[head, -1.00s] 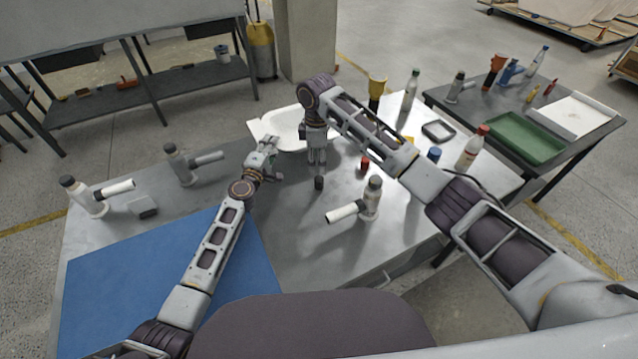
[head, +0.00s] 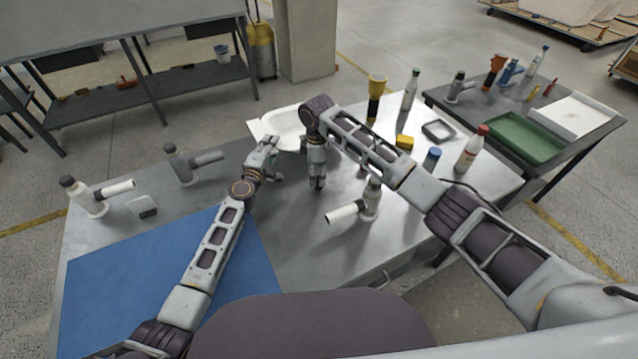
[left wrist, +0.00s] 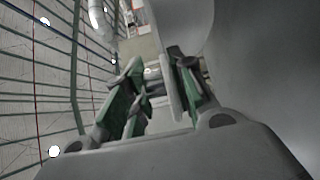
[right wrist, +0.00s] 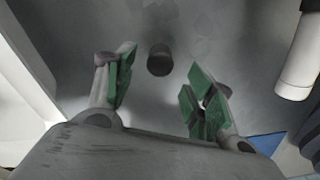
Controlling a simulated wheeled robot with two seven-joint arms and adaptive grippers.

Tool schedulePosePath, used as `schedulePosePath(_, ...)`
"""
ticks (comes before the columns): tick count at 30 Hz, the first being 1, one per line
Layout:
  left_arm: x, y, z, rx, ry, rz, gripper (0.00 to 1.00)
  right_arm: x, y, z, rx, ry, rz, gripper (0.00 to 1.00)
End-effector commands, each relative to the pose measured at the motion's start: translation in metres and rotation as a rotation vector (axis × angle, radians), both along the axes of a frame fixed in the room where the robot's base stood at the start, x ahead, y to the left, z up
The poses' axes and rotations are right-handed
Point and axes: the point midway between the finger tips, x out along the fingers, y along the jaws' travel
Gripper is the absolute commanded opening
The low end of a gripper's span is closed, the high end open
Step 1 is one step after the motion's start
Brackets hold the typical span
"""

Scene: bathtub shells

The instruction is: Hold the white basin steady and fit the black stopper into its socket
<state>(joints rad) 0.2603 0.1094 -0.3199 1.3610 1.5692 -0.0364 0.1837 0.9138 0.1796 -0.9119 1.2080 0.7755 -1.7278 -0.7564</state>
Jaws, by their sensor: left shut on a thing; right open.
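The white basin (head: 284,123) stands at the back of the grey metal table, partly hidden behind my right arm. My left gripper (head: 272,146) is at its near left edge; in the left wrist view its fingers (left wrist: 160,85) are shut on the thin basin rim (left wrist: 170,92). My right gripper (head: 317,185) points down over the table in front of the basin, open and empty. The black stopper (right wrist: 160,60) stands on the table, between and beyond the open fingers (right wrist: 160,78) in the right wrist view. In the head view the right gripper hides it. I cannot make out the socket.
A fitting with a white handle (head: 345,212) stands close to the right of my right gripper. Two more fittings (head: 97,195) (head: 180,165) stand at left. A yellow block (head: 404,142), bottles (head: 472,148) and a dark tray (head: 438,131) are at right. A blue mat (head: 165,285) covers the front left.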

Motion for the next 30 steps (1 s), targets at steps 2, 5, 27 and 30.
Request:
schedulePosePath(2, 0.000, 0.000, -0.001, 0.000, 0.001, 0.000, 0.06, 0.000, -0.002, -0.008, -0.001, 0.002, -0.001, 0.54)
schedulePosePath(5, 0.000, 0.000, -0.001, 0.000, 0.001, 0.000, 0.06, 0.000, -0.003, -0.019, -0.002, 0.002, -0.001, 0.54)
schedulePosePath(27, 0.000, 0.000, -0.001, 0.000, 0.001, 0.000, 0.06, 0.001, -0.003, -0.046, 0.000, 0.000, 0.000, 0.54)
schedulePosePath(30, 0.000, 0.000, -0.001, 0.000, 0.001, 0.000, 0.06, 0.001, -0.003, -0.046, 0.000, 0.000, 0.000, 0.49)
